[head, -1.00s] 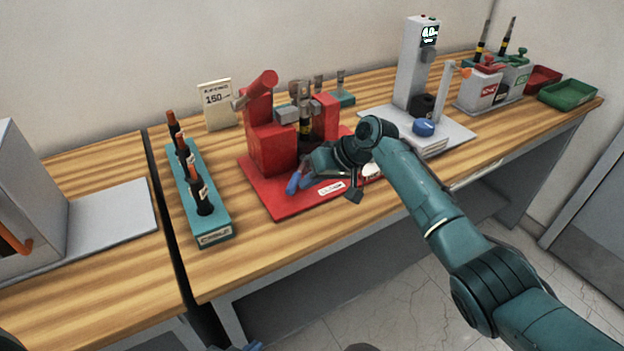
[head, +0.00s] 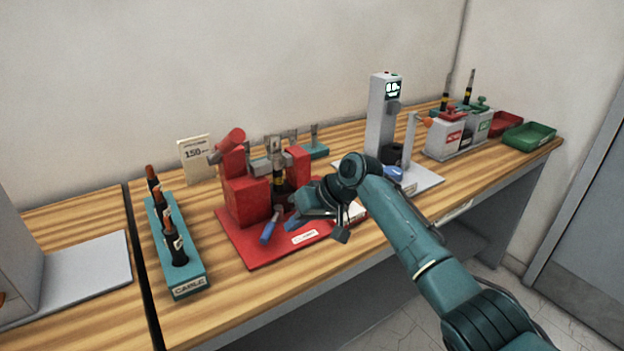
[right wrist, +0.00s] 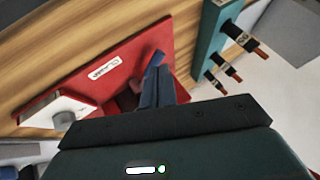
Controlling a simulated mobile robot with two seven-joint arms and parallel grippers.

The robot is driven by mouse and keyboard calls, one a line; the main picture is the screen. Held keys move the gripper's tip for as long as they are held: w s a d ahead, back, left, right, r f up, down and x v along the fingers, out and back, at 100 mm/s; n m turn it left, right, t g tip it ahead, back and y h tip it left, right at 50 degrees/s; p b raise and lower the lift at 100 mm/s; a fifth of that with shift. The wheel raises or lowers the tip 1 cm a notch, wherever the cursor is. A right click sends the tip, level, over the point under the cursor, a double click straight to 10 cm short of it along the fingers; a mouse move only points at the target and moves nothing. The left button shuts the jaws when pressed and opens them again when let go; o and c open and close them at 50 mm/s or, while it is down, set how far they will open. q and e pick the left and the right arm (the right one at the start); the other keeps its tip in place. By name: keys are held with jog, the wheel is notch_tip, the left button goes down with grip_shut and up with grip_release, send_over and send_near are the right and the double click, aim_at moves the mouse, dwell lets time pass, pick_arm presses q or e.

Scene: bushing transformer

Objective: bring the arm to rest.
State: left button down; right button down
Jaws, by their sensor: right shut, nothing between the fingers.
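My right gripper (head: 340,234) hangs over the front right part of the red clamp base (head: 250,250) in the head view. It is shut and empty. The red clamp (head: 243,200) stands on that base with a dark, yellow-banded bushing (head: 278,180) upright in it. My left gripper is out of view.
A teal cable rack (head: 187,283) with several dark terminals stands left of the clamp. A grey tester (head: 381,115) with a display stands to the right. Further right are a red tray (head: 505,122) and a green tray (head: 530,135). Bare wood lies along the front edge.

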jog(key=s+d+f+m+t+h, duration=0.1)
jog(key=s+d+f+m+h, duration=0.1)
jog(key=s+d+f, duration=1.1)
jog(key=s+d+m+h, duration=0.1)
jog(key=s+d+h, duration=0.2)
jog(key=s+d, duration=0.65)
jog(key=s+d+m+h, duration=0.2)
jog(key=s+d, duration=0.5)
jog(key=s, duration=0.6)
jog(key=w+a+f+t+y, duration=0.1)
jog(key=w+a+f+t, duration=0.1)
jog(key=f, duration=0.3)
jog(key=w+a+f+n+t+y, duration=0.1)
jog(key=w+a+f+t, duration=0.1)
jog(key=f+t, duration=0.3)
jog(key=shift+w+a+f, duration=0.2)
jog(key=shift+w+a, duration=0.15)
jog(key=shift+a, duration=0.15)
